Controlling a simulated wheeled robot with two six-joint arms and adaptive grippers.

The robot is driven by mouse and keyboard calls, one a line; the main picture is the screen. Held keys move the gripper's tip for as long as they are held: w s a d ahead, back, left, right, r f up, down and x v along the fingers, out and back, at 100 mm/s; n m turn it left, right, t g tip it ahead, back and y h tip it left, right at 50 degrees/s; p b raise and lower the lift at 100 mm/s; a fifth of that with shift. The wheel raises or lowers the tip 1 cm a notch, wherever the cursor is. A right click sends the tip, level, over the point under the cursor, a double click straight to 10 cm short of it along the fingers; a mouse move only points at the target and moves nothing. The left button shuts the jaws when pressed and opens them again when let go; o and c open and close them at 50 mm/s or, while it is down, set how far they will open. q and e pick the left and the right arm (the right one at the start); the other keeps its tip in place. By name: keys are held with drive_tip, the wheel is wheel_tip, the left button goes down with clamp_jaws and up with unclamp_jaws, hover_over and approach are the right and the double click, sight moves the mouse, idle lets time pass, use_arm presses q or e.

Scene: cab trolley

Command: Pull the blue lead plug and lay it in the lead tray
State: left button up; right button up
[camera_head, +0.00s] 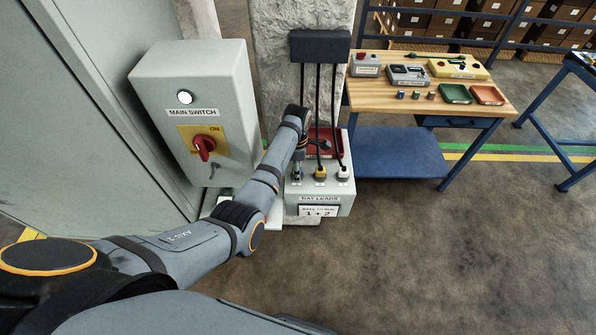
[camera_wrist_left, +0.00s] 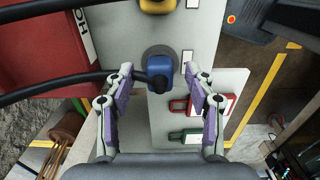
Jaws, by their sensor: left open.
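The blue lead plug (camera_wrist_left: 160,72) sits on the grey lead box, with its black cable (camera_wrist_left: 80,86) running off to the left. In the wrist view my left gripper (camera_wrist_left: 159,78) is open, with one finger on each side of the blue plug. I cannot tell whether the fingers touch it. In the head view my left gripper (camera_head: 297,166) is over the left end of the box (camera_head: 318,209) and hides most of the blue plug. A red tray (camera_head: 334,140) lies behind the plugs; I cannot tell if it is the lead tray. My right gripper is not in view.
A yellow plug (camera_head: 320,172) and a white plug (camera_head: 343,172) stand to the right on the same box, with black cables rising behind. The main switch cabinet (camera_head: 212,105) stands close left. A workbench (camera_head: 400,75) with small items and trays is at the back right.

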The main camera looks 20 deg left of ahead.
use_arm(q)
drive_tip(key=shift+p, duration=0.35)
idle(0.4)
drive_tip(key=shift+c, duration=0.2)
clamp_jaws()
drive_tip(key=shift+r, duration=0.1)
drive_tip(key=shift+w+r, duration=0.1)
drive_tip(key=shift+r, duration=2.8)
